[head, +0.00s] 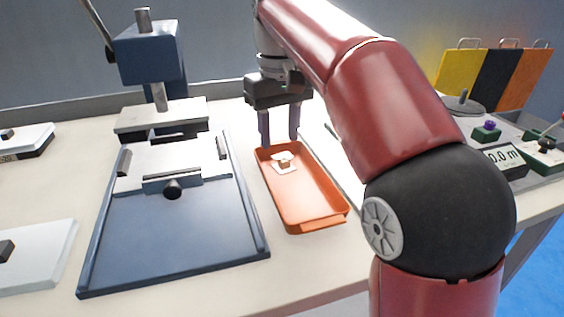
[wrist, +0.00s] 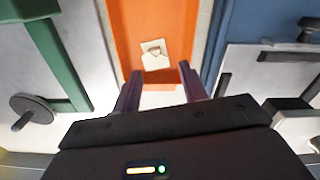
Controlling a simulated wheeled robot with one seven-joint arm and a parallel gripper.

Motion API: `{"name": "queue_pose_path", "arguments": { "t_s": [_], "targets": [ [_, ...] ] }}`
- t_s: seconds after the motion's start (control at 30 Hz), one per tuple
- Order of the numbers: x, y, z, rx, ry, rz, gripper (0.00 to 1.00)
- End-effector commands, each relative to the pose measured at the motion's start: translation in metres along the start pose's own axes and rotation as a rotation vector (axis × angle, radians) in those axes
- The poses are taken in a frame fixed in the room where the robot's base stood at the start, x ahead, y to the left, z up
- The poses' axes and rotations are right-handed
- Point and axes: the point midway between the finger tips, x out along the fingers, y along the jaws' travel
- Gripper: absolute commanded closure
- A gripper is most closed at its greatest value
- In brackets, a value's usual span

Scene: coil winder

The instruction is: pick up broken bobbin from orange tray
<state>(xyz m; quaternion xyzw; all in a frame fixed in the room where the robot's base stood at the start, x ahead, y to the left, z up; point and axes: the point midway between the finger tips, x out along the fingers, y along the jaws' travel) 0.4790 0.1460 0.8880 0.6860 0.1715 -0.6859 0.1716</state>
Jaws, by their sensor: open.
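The orange tray (head: 313,200) stands on the bench right of the blue press base, and it also shows in the wrist view (wrist: 130,35). The broken bobbin (head: 284,163) is a small pale, uneven piece with a tan middle, lying flat near the tray's far end. In the wrist view the bobbin (wrist: 156,60) is a white plate with a raised centre, a little beyond the fingertips. My gripper (head: 279,140) is above the tray's far end, pointing down. In the wrist view its two fingers (wrist: 160,70) are apart with nothing between them.
A blue press (head: 180,235) with a raised column stands left of the tray. A green part (wrist: 45,45) and a round grey knob (wrist: 33,110) lie on the tray's other side. A meter (head: 505,157) and coloured panels (head: 495,78) stand at the right.

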Motion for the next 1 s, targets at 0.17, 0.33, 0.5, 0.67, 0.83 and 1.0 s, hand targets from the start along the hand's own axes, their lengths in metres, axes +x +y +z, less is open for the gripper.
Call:
{"name": "queue_pose_path", "arguments": {
  "t_s": [0.17, 0.33, 0.5, 0.67, 0.83, 1.0],
  "targets": [
    [0.028, 0.005, 0.004, 0.002, -0.002, 0.0, 0.57],
    [0.047, 0.006, 0.005, 0.0, -0.001, 0.0, 0.57],
    [0.051, 0.006, 0.004, 0.001, 0.001, 0.001, 0.57],
    [0.05, 0.006, 0.004, 0.0, 0.001, 0.0, 0.62],
    [0.05, 0.006, 0.004, 0.0, 0.0, 0.0, 0.85],
    [0.05, 0.006, 0.004, 0.0, 0.0, 0.0, 0.88]
  ]
}}
